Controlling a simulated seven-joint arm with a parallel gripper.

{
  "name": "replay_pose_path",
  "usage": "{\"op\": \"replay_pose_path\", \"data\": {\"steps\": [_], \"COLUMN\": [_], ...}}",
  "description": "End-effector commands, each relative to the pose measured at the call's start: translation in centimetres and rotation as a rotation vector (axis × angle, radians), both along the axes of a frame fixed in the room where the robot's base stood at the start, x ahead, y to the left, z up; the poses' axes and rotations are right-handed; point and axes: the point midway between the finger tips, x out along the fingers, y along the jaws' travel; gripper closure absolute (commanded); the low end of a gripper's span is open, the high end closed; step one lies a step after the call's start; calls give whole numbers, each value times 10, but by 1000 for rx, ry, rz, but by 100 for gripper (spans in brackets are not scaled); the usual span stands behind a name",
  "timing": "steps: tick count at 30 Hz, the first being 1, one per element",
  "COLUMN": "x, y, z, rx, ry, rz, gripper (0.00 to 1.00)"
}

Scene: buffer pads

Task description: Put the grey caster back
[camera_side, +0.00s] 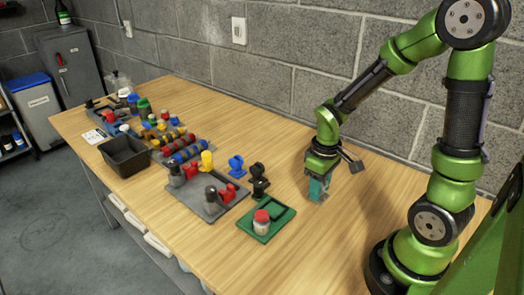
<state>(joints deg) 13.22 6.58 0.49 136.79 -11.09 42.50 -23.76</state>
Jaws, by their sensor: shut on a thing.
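My gripper (318,190) is low over the bare wood, right of the trays, with its teal fingers pointing down. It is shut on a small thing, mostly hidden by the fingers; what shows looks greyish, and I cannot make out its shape. I cannot tell whether it touches the table. A grey tray (183,203) to the left holds a red caster (227,193), a yellow caster (207,161) and grey upright pieces (211,194). A blue caster (236,166) and black caster pieces (259,186) stand at the tray's right side.
A green tray (286,217) with a red-lidded jar (262,221) lies between the grey tray and my gripper. A black bin (124,154) and racks of coloured parts (183,150) fill the left of the table. The wood around my gripper is clear; a block wall stands behind.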

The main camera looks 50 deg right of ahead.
Motion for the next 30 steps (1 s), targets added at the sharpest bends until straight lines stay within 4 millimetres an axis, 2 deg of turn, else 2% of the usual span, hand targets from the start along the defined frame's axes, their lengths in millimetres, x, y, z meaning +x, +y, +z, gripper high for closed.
{"op": "replay_pose_path", "data": {"steps": [1, 6, 12, 20, 24, 30], "x": [15, 60, 101, 125, 121, 122], "y": [-3, -13, -22, -28, -27, -27], "z": [-2, -6, -10, -13, -37, -47], "rx": [0, 0, 0, 0, 1, 0], "ry": [1, 0, 0, 1, 5, 0], "rz": [0, -1, -2, -1, -1, -2], "gripper": [99, 99, 99, 99, 99, 99]}}
